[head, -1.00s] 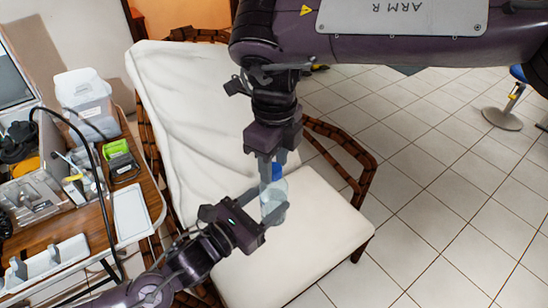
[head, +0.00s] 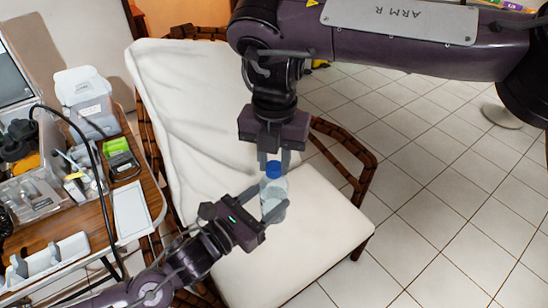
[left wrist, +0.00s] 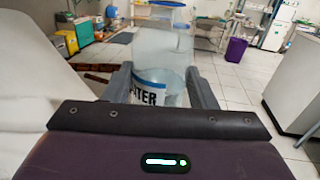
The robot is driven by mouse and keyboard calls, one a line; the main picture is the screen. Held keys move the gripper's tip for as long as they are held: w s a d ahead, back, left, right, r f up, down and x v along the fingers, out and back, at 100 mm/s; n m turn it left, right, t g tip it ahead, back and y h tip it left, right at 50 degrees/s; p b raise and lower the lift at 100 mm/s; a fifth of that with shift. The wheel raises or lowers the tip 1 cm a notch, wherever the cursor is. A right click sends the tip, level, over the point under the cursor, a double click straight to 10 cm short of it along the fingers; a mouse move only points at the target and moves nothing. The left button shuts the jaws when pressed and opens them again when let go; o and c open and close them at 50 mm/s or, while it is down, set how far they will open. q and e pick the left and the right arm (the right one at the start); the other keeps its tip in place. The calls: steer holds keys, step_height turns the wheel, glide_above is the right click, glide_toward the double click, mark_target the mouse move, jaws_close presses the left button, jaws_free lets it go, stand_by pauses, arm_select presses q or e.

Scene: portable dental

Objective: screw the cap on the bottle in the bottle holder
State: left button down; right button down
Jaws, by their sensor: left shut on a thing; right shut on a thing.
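A clear bottle (head: 274,198) with a blue cap (head: 273,169) on its top is held upright above the white chair seat. My left gripper (head: 264,212) is shut on the bottle's body from the lower left. The bottle (left wrist: 160,82), with part of its label, also shows between the fingers in the left wrist view. My right gripper (head: 273,160) points down from above and is shut on the cap, one finger on each side. I cannot tell how tightly the cap sits on the neck. I cannot identify the bottle holder for certain.
A white chair (head: 300,240) with wooden arms lies under both grippers. At left, a wooden table (head: 88,222) carries a white rack (head: 62,256), a white tray (head: 131,212), a green-topped box (head: 118,150) and clear containers. The tiled floor at right is mostly clear.

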steer(key=m, duration=0.6)
steer(key=shift+m, duration=0.4)
steer(key=c, duration=1.1)
jaws_free()
steer(key=shift+c, duration=0.2)
steer(key=shift+r, duration=2.3)
steer(key=shift+c, duration=0.3)
